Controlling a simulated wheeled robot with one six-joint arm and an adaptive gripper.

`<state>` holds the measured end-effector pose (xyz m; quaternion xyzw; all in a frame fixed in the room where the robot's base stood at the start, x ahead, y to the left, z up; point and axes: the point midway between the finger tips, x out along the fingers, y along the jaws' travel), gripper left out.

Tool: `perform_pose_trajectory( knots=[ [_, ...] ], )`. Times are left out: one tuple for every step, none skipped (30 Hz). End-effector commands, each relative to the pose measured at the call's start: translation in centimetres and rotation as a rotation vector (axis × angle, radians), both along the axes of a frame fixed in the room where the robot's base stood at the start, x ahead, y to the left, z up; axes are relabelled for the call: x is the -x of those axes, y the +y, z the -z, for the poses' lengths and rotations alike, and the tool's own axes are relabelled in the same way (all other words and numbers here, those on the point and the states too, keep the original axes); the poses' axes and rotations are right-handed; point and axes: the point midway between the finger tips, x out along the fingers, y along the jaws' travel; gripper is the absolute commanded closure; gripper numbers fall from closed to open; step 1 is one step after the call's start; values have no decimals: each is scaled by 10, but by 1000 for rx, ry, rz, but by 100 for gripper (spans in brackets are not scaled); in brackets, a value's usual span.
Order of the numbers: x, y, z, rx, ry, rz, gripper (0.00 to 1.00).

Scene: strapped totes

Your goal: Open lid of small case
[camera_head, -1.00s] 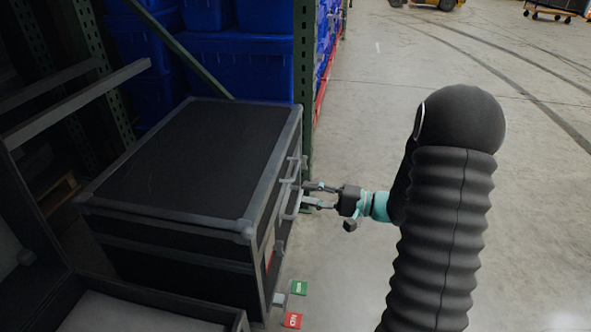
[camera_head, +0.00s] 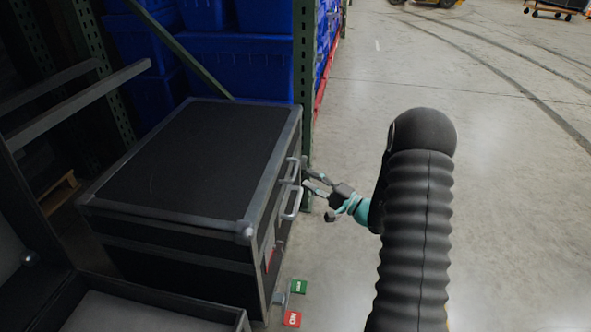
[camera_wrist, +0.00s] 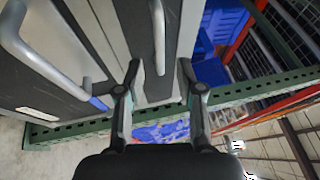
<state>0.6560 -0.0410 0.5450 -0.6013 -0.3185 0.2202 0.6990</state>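The small case (camera_head: 200,150) is a black box with grey metal edges, at the left-centre of the head view. Its lid is down. Grey bar handles (camera_head: 291,203) stick out of its right-hand side. My gripper (camera_head: 311,184) is beside that side, tilted, with its fingertips pointing up-left close to the handles. In the wrist view my gripper (camera_wrist: 158,72) has its two fingers apart. A grey bar (camera_wrist: 158,35) shows between and beyond the fingertips, with no visible grip on it. A larger handle (camera_wrist: 42,62) is to the left. Contact cannot be told.
An open black case (camera_head: 130,315) with a pale inside is at the lower left. A green rack post (camera_head: 304,70) stands just behind the case, with blue totes (camera_head: 235,68) on the rack. Small green and red tags (camera_head: 293,319) are near the case's lower corner.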

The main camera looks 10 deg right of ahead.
Motion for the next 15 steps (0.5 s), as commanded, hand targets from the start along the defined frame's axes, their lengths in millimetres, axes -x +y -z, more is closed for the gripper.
perform_pose_trajectory(
  knots=[
    [-6, 8, -3, 0, -1, -3, 63],
    [-10, 12, -4, 0, -1, -4, 63],
    [-15, 16, -5, 0, -1, -3, 63],
    [-19, 20, -6, 0, 0, -3, 63],
    [-22, 23, -7, 0, 0, -3, 63],
    [-26, 27, -7, 0, 0, -3, 63],
    [-29, 29, -8, -1, 0, -2, 63],
    [-31, 31, -9, -1, 0, -2, 63],
    [-34, 34, -9, -1, 0, -2, 63],
    [-36, 36, -10, -1, 0, -2, 63],
    [-37, 37, -10, -1, 0, -2, 63],
    [-39, 39, -11, 0, 0, -1, 63],
    [-40, 40, -11, 0, 0, -1, 63],
    [-41, 41, -11, 0, 0, -1, 63],
    [-42, 42, -11, 0, 0, 0, 63]
  ],
)
